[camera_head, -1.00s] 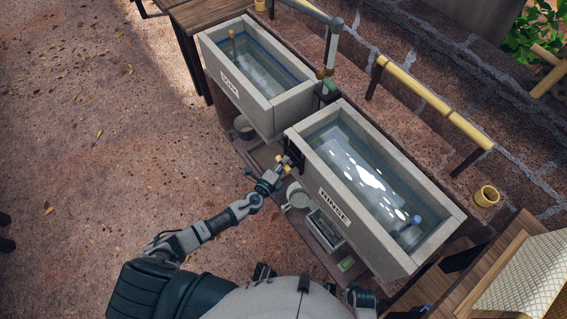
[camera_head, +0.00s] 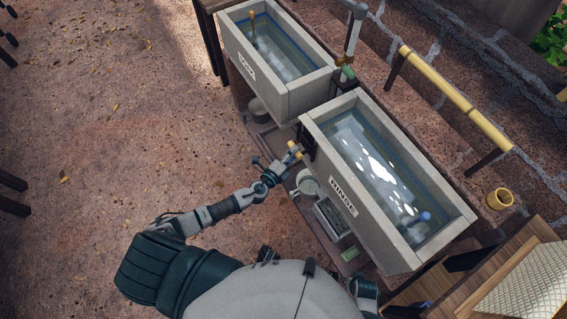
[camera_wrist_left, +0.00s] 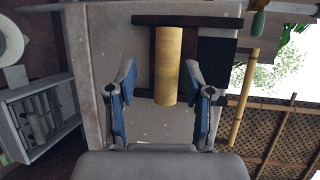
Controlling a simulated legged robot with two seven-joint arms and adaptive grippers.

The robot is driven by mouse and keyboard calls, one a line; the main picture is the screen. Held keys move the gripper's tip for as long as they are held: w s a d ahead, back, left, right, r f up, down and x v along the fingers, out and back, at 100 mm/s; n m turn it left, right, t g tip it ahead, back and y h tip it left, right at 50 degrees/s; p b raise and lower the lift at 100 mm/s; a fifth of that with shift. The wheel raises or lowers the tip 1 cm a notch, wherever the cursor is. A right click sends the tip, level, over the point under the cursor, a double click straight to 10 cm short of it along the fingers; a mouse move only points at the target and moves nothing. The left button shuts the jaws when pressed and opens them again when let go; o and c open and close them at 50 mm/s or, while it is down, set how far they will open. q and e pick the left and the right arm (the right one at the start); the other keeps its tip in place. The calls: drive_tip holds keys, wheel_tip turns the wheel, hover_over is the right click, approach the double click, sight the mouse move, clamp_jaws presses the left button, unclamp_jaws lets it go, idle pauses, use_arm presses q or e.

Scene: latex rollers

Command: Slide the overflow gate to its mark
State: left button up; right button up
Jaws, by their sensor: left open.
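The overflow gate (camera_head: 307,138) is a dark plate at the left end of the RINSE trough (camera_head: 352,212), with a short yellow cylindrical handle (camera_head: 294,149) sticking out. In the left wrist view the handle (camera_wrist_left: 168,62) points toward me, in front of dark rails (camera_wrist_left: 187,20) and a black panel (camera_wrist_left: 216,62). My left gripper (camera_head: 279,168) is at the handle. In the wrist view its two blue-padded fingers (camera_wrist_left: 159,88) are open, one on each side of the handle's near end, with gaps between. I cannot make out the mark. My right gripper is not in view.
The SOAK trough (camera_head: 248,72) stands behind, up and left. Below the RINSE trough a shelf holds a pale pot (camera_head: 307,183), a grey tray (camera_head: 331,215) and a green block (camera_head: 349,254). A pipe (camera_head: 352,28) rises between the troughs. Open ground lies left.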

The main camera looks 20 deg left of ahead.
use_arm(q)
drive_tip(key=v, duration=0.9)
drive_tip(key=shift+s+a+f, duration=0.1)
drive_tip(key=shift+f, duration=0.05)
drive_tip(key=s+a+f+n+g+y+p, duration=0.1)
drive_tip(key=s+a+f+n+g+y, duration=0.25)
drive_tip(key=f+n, duration=0.35)
drive_tip(key=s+a+f+n+g+y+p, duration=0.1)
drive_tip(key=s+a+f+n+g+y, duration=0.3)
drive_tip(key=f, duration=0.5)
drive_tip(key=s+d+f+n+g+h, duration=0.2)
drive_tip(key=s+f+n+g, duration=0.1)
drive_tip(key=s, duration=0.7)
drive_tip(key=s+d+f+n+g+h, duration=0.1)
drive_tip(key=s+d+f+n+g, duration=0.2)
drive_tip(key=s+f+n, duration=0.2)
drive_tip(key=s+f, duration=0.3)
drive_tip(key=s, duration=0.2)
drive_tip(key=shift+n+h, duration=0.3)
drive_tip(key=shift+h, duration=0.05)
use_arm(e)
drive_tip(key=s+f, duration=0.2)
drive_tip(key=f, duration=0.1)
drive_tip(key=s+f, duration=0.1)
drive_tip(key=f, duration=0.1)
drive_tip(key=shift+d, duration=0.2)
